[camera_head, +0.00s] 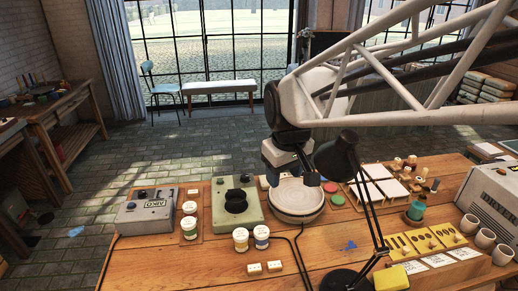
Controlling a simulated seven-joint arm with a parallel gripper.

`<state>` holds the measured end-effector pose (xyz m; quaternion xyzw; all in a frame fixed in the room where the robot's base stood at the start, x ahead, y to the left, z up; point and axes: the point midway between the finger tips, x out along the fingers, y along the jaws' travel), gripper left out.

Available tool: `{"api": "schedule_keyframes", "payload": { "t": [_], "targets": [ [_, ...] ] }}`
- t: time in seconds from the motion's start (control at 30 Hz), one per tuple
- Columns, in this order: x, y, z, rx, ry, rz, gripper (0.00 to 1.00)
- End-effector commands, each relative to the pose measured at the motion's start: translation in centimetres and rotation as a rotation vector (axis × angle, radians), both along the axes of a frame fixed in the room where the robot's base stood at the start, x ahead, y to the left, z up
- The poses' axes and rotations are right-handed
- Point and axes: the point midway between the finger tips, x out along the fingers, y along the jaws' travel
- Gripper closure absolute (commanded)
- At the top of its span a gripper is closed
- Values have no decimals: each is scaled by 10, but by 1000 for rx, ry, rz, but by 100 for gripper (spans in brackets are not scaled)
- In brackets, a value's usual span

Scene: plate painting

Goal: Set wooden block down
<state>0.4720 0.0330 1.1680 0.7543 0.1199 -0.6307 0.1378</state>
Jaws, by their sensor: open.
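My gripper (292,178) hangs over the far part of a round pale plate or turntable (296,208) on the wooden table. The jaws are open, with dark fingers spread left and right. I see no wooden block between them, though the lamp head and the gripper's body hide part of that area. Several small wooden pieces, some peg-like (396,164), stand at the right behind and beside white tiles (366,190). I cannot tell which, if any, is the wooden block.
A black desk lamp (338,157) stands close in front of my gripper. Jars (240,240) and a green device (236,204) are left of the plate. Red and green discs (333,193) lie to its right. The table's front middle (340,240) is mostly clear.

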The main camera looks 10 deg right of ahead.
Motion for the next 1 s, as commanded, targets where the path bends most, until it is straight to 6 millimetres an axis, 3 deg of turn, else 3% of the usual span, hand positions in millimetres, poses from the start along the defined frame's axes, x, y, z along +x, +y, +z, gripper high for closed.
{"api": "schedule_keyframes", "payload": {
  "t": [0.3,0.5,0.7,1.0],
  "targets": [
    [-87,-24,-9,31,-30,-203,46],
    [-131,-33,-21,50,-47,-312,46],
    [-153,-37,-28,60,-54,-373,46],
    [-157,-37,-30,62,-55,-383,46]
  ]
}}
